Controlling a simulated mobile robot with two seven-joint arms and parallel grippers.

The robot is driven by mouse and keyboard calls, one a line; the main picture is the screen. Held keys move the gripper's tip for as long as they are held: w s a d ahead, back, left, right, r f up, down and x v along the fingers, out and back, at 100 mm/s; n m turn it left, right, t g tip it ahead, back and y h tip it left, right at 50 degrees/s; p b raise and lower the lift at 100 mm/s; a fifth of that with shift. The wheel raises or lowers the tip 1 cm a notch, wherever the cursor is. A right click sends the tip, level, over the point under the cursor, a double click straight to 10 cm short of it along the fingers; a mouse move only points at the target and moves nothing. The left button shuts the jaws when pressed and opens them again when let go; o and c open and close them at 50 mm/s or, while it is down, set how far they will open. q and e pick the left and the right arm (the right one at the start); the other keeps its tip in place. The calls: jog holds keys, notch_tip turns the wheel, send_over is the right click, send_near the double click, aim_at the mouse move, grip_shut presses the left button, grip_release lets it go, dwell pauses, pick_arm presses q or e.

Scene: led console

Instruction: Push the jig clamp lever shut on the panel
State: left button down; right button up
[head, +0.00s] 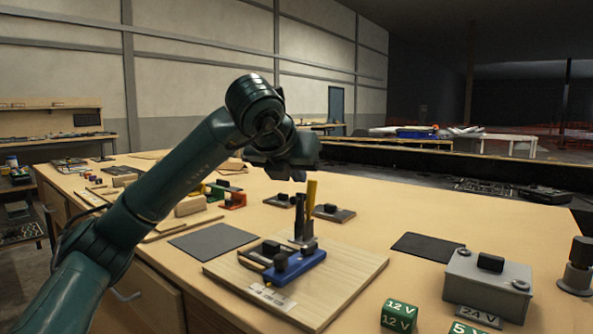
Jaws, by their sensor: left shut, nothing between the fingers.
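The jig is a light wooden board (350,270) on the workbench. A blue panel (305,268) with black knobs lies on it. The clamp lever (312,191) has a yellow handle and stands nearly upright at the panel's far side, above a grey clamp base. I cannot tell whether the fingers touch the lever. The wrist hides some of the bench behind. My right gripper is not in view.
A grey box (487,284) with a black knob stands at the right, near green voltage blocks (398,316). Dark mats (214,241) lie left and right of the board (427,247). Small parts lie behind.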

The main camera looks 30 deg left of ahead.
aim_at(310, 191)
pick_arm(q)
jog(key=x, duration=0.5)
jog(key=shift+w+f, duration=0.25)
jog(key=shift+w, duration=0.05)
